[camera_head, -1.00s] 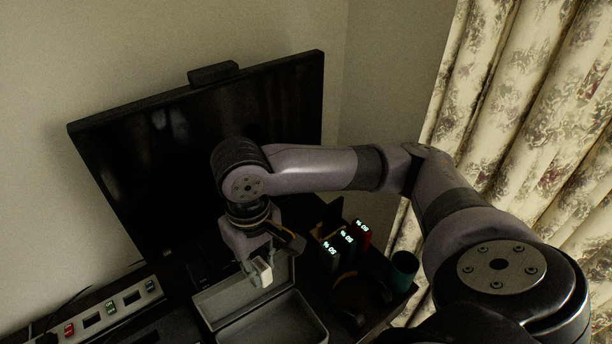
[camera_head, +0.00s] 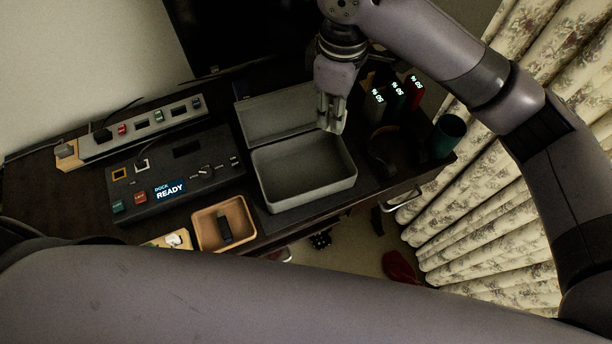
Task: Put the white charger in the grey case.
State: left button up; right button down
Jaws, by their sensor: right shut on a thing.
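The grey case (camera_head: 318,199) stands open on the dark desk, its lid (camera_head: 270,112) tilted back behind it. Its inside looks empty. My right gripper (camera_head: 333,122) is over the back right rim of the case, pointing down. It is shut on the white charger (camera_head: 331,113), which is small and mostly covered by the fingers. My left gripper is out of view.
A dock panel (camera_head: 150,205) reading READY and a power strip (camera_head: 150,128) are left of the case. A wooden tray (camera_head: 245,224) holding a dark item is in front. Lit devices (camera_head: 397,100) and a green cup (camera_head: 447,134) stand to the right.

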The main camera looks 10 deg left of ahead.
jog(key=s+a+n+b, duration=0.2)
jog(key=s+a+n, duration=0.1)
jog(key=a+n, duration=0.6)
send_over(279, 182)
jog(key=shift+m, duration=0.3)
notch_tip(279, 182, down, 20)
jog(key=shift+r+p, duration=0.25)
jog(key=shift+p, duration=0.05)
jog(key=shift+f, duration=0.1)
jog(key=c, duration=1.4)
grip_release()
jog(key=shift+c, duration=0.2)
notch_tip(279, 182, up, 12)
jog(key=shift+b, duration=0.45)
